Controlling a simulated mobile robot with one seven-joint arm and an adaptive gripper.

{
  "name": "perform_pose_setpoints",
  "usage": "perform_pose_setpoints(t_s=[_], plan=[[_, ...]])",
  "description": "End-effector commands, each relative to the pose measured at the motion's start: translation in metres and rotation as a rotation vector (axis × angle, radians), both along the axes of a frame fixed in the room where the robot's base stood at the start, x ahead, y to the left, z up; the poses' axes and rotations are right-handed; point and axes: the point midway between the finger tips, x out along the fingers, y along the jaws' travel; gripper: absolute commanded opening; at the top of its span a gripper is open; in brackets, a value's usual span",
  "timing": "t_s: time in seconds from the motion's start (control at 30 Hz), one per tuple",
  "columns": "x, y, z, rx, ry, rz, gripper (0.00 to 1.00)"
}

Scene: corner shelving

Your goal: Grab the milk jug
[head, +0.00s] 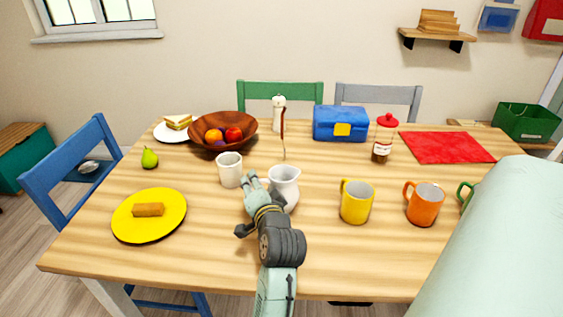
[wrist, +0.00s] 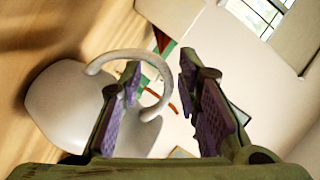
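The white milk jug (head: 285,186) stands upright on the wooden table, near the middle front. My gripper (head: 254,184) is just left of it in the head view and hides part of its left side. In the wrist view the jug (wrist: 72,108) fills the left, with its curved handle (wrist: 128,54) reaching across in front of my gripper (wrist: 158,78). My fingers are open. The left finger overlaps the handle's loop, and the loop's outer side shows between the fingers. I cannot tell whether they touch it.
A white cup (head: 230,170) stands close behind and left of my gripper. A yellow mug (head: 356,202) and an orange mug (head: 424,204) stand to the right. A yellow plate (head: 128,226) lies at left. A wooden bowl (head: 212,143) of fruit is farther back. The front table edge is clear.

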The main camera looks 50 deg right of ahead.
Motion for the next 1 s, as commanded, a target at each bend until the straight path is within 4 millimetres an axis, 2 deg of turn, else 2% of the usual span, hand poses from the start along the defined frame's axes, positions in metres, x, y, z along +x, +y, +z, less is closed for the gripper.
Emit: perform_pose_setpoints(t_s=[0.13, 0.6, 1.0], plan=[[-0.0002, 0.0, -0.0003, 0.0, 0.0, 0.0, 0.3], [-0.0011, -0.0006, -0.0016, 0.002, 0.003, -0.002, 0.0], [-0.0025, -0.0021, -0.0059, 0.008, 0.01, -0.006, 0.0]])
